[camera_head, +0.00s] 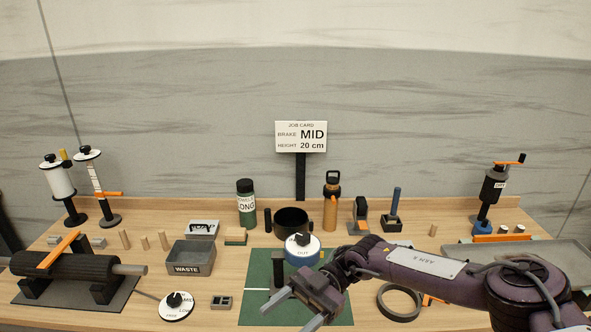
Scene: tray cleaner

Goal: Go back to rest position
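My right arm (425,270) reaches in from the right edge over the front of the bench. My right gripper (287,318) is above the green mat (258,262), its two fingers pointing to the lower left. The fingers are apart with nothing visible between them. Just behind it are a white-topped dial with a blue base (302,248) and a dark upright block (279,268); whether the gripper touches either is unclear. My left gripper is not in view.
A job card (301,137) reads MID, 20 cm. A waste bin (190,258), black roller (65,268) and second dial (177,306) are on the left. A black ring (383,300) lies beside my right arm. A grey tray (568,253) and crank tool (493,187) are at right.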

